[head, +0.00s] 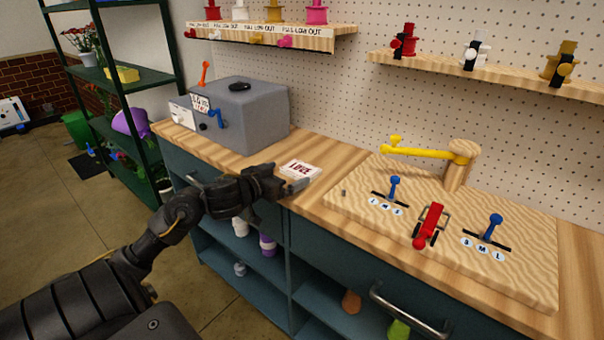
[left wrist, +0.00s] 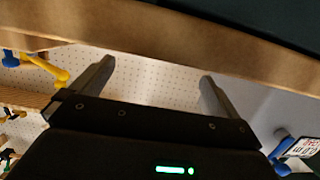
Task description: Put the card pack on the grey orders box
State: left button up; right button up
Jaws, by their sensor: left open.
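The card pack (head: 301,170), white with red LOVE lettering, lies flat on the wooden counter near its front edge. My left gripper (head: 289,186) is at the counter's front edge, just in front of the pack. Its two fingers are apart and empty in the left wrist view (left wrist: 155,85). The pack cannot be made out in that view. The grey orders box (head: 255,118) stands on the counter behind and left of the pack. A dark oval item lies on its top. The box also shows at the right of the left wrist view (left wrist: 265,112).
A wooden board (head: 375,205) with blue levers, a red piece and a yellow arm (head: 425,153) covers the counter to the right. A green rack (head: 115,75) stands left. The box top is mostly clear.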

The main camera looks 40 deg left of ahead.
aim_at(299, 169)
pick_arm(q)
jog(key=shift+w+a+f+b, duration=0.15)
jog(key=shift+w+f, duration=0.1)
jog(key=shift+w, duration=0.7)
jog(key=shift+w+d+f+b, duration=0.15)
jog(key=shift+w+f, duration=0.1)
jog(key=shift+w, duration=0.65)
jog(key=shift+w+a+f+b, duration=0.15)
jog(key=shift+w+f, duration=0.1)
jog(key=shift+w, duration=0.7)
pick_arm(e)
jog(key=w, duration=0.1)
jog(key=w+a+r, duration=0.1)
jog(key=w, duration=0.1)
jog(key=shift+a+r, duration=0.15)
jog(key=shift+a, duration=0.1)
pick_arm(q)
jog(key=c, duration=0.8)
